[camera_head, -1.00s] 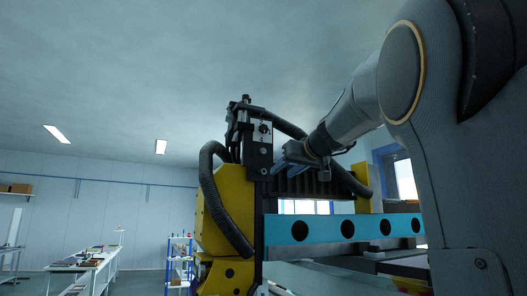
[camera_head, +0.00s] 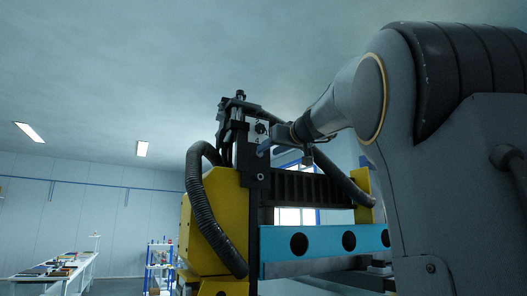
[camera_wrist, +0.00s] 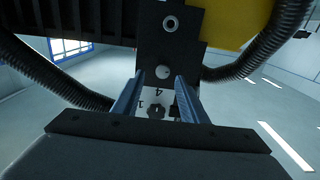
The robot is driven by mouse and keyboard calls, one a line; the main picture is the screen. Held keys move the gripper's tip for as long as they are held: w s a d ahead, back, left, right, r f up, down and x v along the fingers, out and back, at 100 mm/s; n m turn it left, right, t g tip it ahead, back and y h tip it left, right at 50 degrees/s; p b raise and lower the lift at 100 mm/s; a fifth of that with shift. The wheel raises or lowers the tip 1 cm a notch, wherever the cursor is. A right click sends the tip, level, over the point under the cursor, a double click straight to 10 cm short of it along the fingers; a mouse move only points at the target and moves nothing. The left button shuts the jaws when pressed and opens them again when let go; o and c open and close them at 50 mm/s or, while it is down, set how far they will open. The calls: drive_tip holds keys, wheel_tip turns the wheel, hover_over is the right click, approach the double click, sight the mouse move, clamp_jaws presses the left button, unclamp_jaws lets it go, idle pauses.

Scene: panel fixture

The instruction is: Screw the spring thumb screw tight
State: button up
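A black mounting plate (camera_head: 256,170) stands upright on the machine. In the wrist view, it (camera_wrist: 150,48) carries a small round silver head (camera_wrist: 163,72) and a hex-socket bolt (camera_wrist: 171,23). A dark knob (camera_wrist: 156,111) sits on a white label with numbers; it also shows in the head view (camera_head: 260,128). I cannot tell for certain which of these is the spring thumb screw. My gripper (camera_wrist: 159,80) is open, its two blue-grey fingers apart, pointing at the plate on either side of the silver head. Contact cannot be made out. In the head view, my gripper (camera_head: 268,146) partly covers the plate.
A thick black hose (camera_head: 203,205) curves down the yellow housing (camera_head: 230,205) at left. A blue beam with round holes (camera_head: 325,240) runs to the right below black ribbing. A work table (camera_head: 60,270) and a shelf rack (camera_head: 160,265) stand far left.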

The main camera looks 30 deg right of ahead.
drive_tip(key=shift+w+a+p, duration=0.2)
drive_tip(key=shift+w+p, duration=0.45)
drive_tip(key=shift+w, duration=0.65)
drive_tip(key=shift+w+a+p, duration=0.2)
drive_tip(key=shift+w+p, duration=0.4)
drive_tip(key=shift+w, duration=0.7)
drive_tip(key=shift+d, duration=0.1)
clamp_jaws()
